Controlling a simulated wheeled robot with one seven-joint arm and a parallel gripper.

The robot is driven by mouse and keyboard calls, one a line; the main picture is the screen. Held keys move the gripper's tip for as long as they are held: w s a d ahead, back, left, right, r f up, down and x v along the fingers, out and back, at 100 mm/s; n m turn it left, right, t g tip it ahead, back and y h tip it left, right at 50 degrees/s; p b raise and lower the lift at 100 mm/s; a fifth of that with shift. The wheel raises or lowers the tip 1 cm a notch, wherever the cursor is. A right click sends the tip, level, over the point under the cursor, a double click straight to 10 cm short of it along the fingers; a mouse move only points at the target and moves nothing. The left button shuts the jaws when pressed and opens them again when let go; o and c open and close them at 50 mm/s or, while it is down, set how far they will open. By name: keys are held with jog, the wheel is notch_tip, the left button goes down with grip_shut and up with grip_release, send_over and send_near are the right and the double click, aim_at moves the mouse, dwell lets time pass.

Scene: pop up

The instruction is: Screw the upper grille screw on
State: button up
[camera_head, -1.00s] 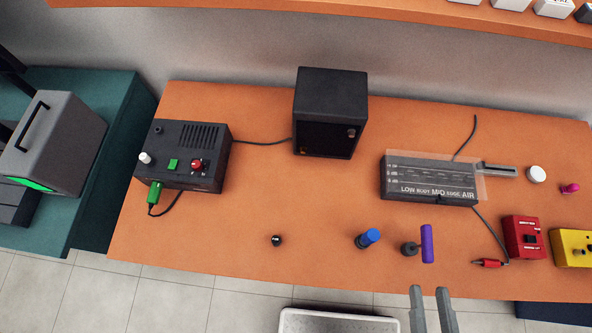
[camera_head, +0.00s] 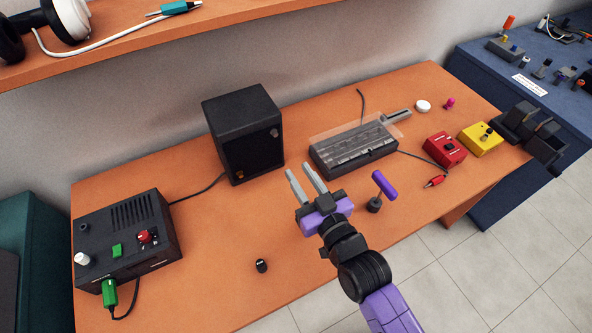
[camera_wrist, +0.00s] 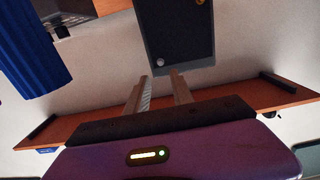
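The black speaker box (camera_head: 243,110) stands at the back of the orange table. A grey round screw (camera_head: 275,132) sits at the upper right of its front face, and an orange one (camera_head: 240,175) at the lower left. My gripper (camera_head: 299,173) is in front of and right of the box, above the table, apart from it. Its fingers are open with nothing between them. The wrist view, which looks upside down, shows the box (camera_wrist: 180,25) beyond the fingertips, with the grey screw (camera_wrist: 158,62) near them. How deep the grey screw sits cannot be told.
A small black cap (camera_head: 262,266) lies at the front. A purple-handled tool (camera_head: 384,184) stands right of my gripper. A ribbed blue object (camera_wrist: 30,55) is close in the wrist view. The black control box (camera_head: 125,240) is left; a covered grey unit (camera_head: 352,155) is right. A shelf (camera_head: 130,40) hangs above.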

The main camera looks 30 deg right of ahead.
aim_at(276, 135)
jog(key=w, duration=0.7)
jog(key=w+b, duration=0.1)
jog(key=w, duration=0.3)
jog(key=shift+w+d+r, duration=0.1)
jog(key=shift+w+r, duration=0.1)
jog(key=shift+r, duration=0.05)
jog(key=shift+w, duration=0.15)
jog(key=shift+c, duration=1.1)
grip_shut()
jog(key=m, duration=0.8)
jog(key=shift+m, duration=0.3)
jog(key=m, duration=0.4)
jog(key=shift+m, duration=0.4)
jog(key=m, duration=0.5)
jog(key=shift+f, duration=0.1)
jog(key=m, duration=0.4)
jog(key=shift+m, duration=0.3)
jog(key=m, duration=0.7)
jog(key=shift+m, duration=0.3)
jog(key=m, duration=0.5)
jog(key=shift+o, duration=0.5)
grip_release()
jog(key=shift+m, duration=0.5)
jog(key=o, duration=0.4)
jog(key=shift+c, duration=0.2)
